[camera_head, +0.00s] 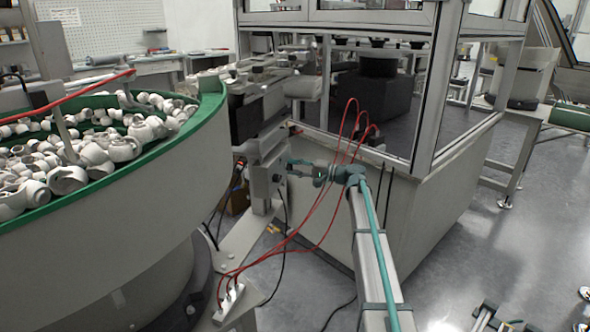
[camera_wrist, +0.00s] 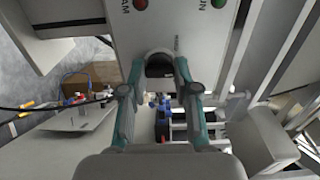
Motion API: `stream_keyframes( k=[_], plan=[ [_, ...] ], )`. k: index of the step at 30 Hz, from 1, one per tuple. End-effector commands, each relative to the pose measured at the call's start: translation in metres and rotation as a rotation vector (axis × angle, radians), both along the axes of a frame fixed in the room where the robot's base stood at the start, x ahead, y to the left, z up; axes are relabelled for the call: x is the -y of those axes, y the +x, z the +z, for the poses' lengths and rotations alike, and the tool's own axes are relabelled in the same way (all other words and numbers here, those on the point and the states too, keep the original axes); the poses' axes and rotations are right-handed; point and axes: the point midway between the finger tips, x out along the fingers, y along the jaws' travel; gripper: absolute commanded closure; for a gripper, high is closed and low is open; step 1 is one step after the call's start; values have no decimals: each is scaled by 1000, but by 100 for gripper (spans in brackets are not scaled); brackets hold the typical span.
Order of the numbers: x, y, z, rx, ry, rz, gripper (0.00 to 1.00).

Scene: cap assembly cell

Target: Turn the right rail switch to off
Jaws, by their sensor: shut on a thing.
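The switch is a dark knob (camera_wrist: 159,68) on a light grey control panel (camera_wrist: 165,25) in the wrist view. My gripper (camera_wrist: 158,72) has its two teal-edged fingers on either side of the knob and is shut on it. In the head view my gripper (camera_head: 291,168) reaches left to the grey switch box (camera_head: 264,182) beside the large bowl. The knob itself is hidden there by the fingers. Its exact turn angle is hard to tell.
A red lamp (camera_wrist: 139,5) and a green lamp (camera_wrist: 218,3) sit on the panel. The green-rimmed bowl (camera_head: 130,190) full of white caps stands at left. Red hoses (camera_head: 312,215) hang near my arm. A glass-walled machine (camera_head: 380,90) stands behind. Floor at right is open.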

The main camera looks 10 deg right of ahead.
Motion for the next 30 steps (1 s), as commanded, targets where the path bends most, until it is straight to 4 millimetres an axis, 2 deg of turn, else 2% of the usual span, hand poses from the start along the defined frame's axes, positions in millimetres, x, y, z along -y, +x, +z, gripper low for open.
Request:
stream_keyframes(
  k=[8,9,13,23,26,30],
  plan=[
    [0,0,0,0,-1,0,100],
    [0,0,0,0,-1,0,65],
    [0,0,0,-1,0,0,44],
    [1,-1,0,-1,0,0,44],
    [7,-4,0,-1,0,-1,44],
    [24,-13,0,-1,0,-2,44]
  ],
)
